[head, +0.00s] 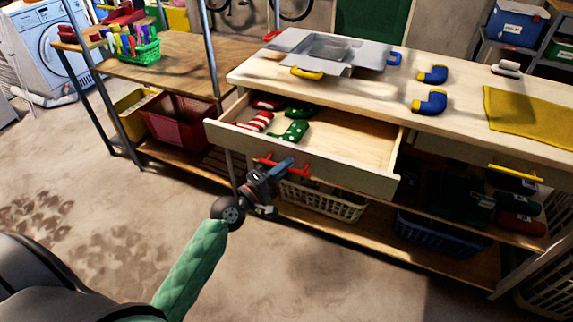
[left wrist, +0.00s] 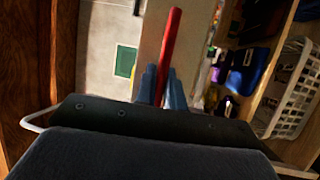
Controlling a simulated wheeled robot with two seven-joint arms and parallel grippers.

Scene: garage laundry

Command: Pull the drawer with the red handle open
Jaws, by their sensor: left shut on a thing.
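The drawer (head: 345,168) stands well out from the workbench, and its inside shows in the head view. Red-and-white striped socks (head: 257,121) and a green sock with white spots (head: 291,131) lie in its left part; the right part is bare. My left gripper (head: 277,166) is at the drawer front, shut on the red handle (head: 298,170). In the left wrist view the red handle (left wrist: 171,45) runs between the two blue fingers (left wrist: 160,88). My right gripper is not in view.
A second drawer with a yellow handle (head: 515,173) is at the right. White baskets (head: 322,201) and a blue basket (head: 440,235) sit on the lower shelf. Blue-and-yellow pieces (head: 430,101) and a yellow cloth (head: 530,117) lie on the workbench top. The floor in front is clear.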

